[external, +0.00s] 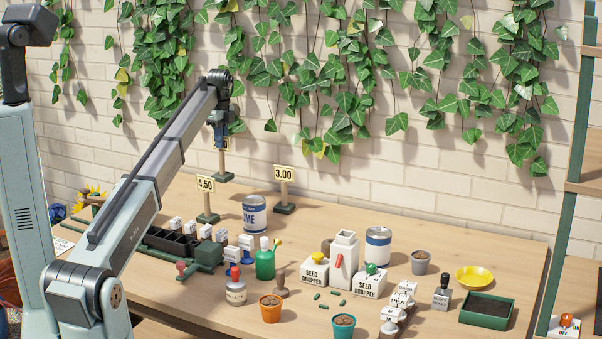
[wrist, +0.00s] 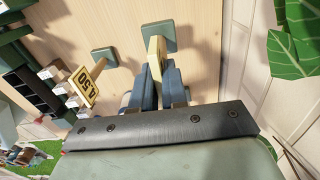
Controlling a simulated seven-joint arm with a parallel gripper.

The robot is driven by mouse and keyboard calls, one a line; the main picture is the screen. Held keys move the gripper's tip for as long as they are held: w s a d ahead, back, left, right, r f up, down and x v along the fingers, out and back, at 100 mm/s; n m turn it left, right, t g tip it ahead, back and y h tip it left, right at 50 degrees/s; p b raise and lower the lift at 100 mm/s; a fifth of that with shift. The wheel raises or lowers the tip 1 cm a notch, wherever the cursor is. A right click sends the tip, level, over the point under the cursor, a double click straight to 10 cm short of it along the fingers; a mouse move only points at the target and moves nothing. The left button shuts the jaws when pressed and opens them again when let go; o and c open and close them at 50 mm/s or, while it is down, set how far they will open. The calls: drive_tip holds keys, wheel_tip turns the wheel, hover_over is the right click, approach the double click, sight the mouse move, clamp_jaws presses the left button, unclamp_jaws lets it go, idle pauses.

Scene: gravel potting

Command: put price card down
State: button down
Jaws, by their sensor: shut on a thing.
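The price card (external: 226,144) is a small yellow plate on a wooden post with a square green base (external: 222,177).
A 4.50 card (external: 206,184) stands just in front and a 3.00 card (external: 284,174) to the right. A black tray (external: 170,242), a blue-and-white tin (external: 254,216) and several stamps and pots stand farther forward. The ivy-covered brick wall (external: 270,155) is close behind.

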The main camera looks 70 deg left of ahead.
wheel_tip(320, 180, up, 14)
drive_tip(key=w+d, duration=1.2)
drive_tip(key=d, duration=0.4)
drive_tip(key=w+d, duration=1.2)
drive_tip(key=d, duration=0.4)
wheel_tip(320, 180, down, 21)
drive_tip(key=shift+d+f+n, duration=0.15)
drive_tip(key=shift+d+n, duration=0.1)
drive_tip(key=shift+n, duration=0.05)
drive_tip(key=shift+f, duration=0.15)
drive_tip(key=c, duration=1.2)
unclamp_jaws()
drive_tip(key=shift+o, duration=0.2)
